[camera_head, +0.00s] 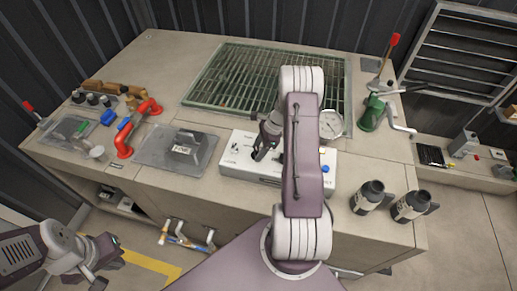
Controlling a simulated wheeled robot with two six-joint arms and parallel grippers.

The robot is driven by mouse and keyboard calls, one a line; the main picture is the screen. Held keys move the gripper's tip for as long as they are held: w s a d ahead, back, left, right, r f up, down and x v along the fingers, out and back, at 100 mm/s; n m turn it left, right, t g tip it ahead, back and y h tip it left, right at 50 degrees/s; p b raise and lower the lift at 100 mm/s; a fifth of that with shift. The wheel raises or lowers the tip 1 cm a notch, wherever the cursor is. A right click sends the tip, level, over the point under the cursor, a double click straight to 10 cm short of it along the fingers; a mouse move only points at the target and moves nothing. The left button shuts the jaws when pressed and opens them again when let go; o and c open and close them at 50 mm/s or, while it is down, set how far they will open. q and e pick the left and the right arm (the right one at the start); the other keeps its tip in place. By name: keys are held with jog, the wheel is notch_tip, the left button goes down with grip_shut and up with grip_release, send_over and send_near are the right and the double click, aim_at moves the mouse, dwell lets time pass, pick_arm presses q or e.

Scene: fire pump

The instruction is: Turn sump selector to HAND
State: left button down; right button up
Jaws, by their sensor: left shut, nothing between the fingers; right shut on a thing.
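The white control panel (238,162) lies on the bench's front part. My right arm crosses over it and hides much of its middle. My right gripper (260,153) points down at the panel, left of the arm, and is shut on a small part there, apparently the sump selector's knob. The knob itself is hidden by the fingers, so its position cannot be read. A blue button (325,169) shows at the panel's right. My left gripper (112,258) is shut and empty, low at the left, in front of the bench and away from the panel.
A grey plate with a label (178,150) and a red pipe (126,138) are left of the panel. A grating (225,80) lies behind it. A round gauge (331,124), a green pump (372,112) and two dark bottles (368,196) (410,206) are at the right.

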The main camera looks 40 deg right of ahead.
jog(key=n+g, duration=0.1)
jog(key=n, duration=0.2)
jog(key=shift+w+n+y, duration=0.15)
jog(key=shift+n+y, duration=0.15)
jog(key=shift+w+n+g+b, duration=0.1)
jog(key=shift+n+g+b, duration=0.5)
jog(key=shift+n, duration=1.2)
jog(key=o, duration=1.4)
jog(key=shift+g, duration=0.3)
jog(key=shift+c, duration=0.2)
jog(key=shift+d+r, duration=0.1)
